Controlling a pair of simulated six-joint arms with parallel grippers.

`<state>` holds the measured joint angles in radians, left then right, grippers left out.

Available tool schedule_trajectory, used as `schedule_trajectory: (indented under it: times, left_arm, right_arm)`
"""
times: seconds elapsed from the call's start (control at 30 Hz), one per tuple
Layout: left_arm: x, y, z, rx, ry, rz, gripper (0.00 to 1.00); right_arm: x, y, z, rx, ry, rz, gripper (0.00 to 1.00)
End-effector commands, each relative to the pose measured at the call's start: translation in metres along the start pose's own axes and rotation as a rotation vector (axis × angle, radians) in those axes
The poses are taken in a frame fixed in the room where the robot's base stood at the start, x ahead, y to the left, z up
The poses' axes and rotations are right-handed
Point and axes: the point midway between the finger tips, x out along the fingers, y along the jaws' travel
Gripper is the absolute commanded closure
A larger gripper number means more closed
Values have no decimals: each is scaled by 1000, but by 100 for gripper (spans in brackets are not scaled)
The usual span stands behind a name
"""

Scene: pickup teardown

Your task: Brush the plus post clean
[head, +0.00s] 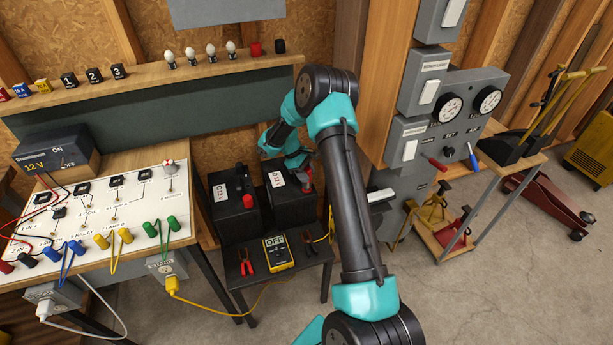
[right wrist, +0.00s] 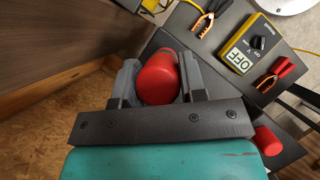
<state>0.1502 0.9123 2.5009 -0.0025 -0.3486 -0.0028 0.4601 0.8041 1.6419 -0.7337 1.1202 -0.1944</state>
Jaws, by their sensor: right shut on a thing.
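Two black batteries stand side by side on a low dark stand, a left one (head: 229,222) and a right one (head: 282,207). My right gripper (head: 303,172) is over the right battery, partly hidden by my own arm in the head view. In the right wrist view its jaws (right wrist: 157,88) are shut around a red rounded cylinder (right wrist: 157,76). A bit of this red also shows in the head view (head: 306,184). Whether it is a brush or a cap, and whether it touches the post, I cannot tell. A second red cylinder (right wrist: 268,140) is on the left battery. My left gripper is out of view.
A yellow multimeter (head: 278,252) reading OFF lies in front of the batteries, with red clamps (head: 246,262) beside it. The white-topped wiring bench (head: 100,215) is at left. A grey gauge panel (head: 455,110) is at right. A red cup (head: 256,49) stands on the shelf.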

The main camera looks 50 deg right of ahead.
Motion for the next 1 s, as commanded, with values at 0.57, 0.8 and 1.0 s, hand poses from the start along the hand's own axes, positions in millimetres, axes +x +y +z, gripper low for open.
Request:
schedule_trajectory:
  times: [0.57,0.8,1.0]
  left_arm:
    - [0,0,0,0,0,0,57]
    - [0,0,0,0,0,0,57]
    - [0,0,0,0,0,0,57]
  right_arm:
    - [-20,0,12,1,0,0,86]
    - [-27,0,16,1,0,0,86]
    - [-34,0,20,1,0,0,86]
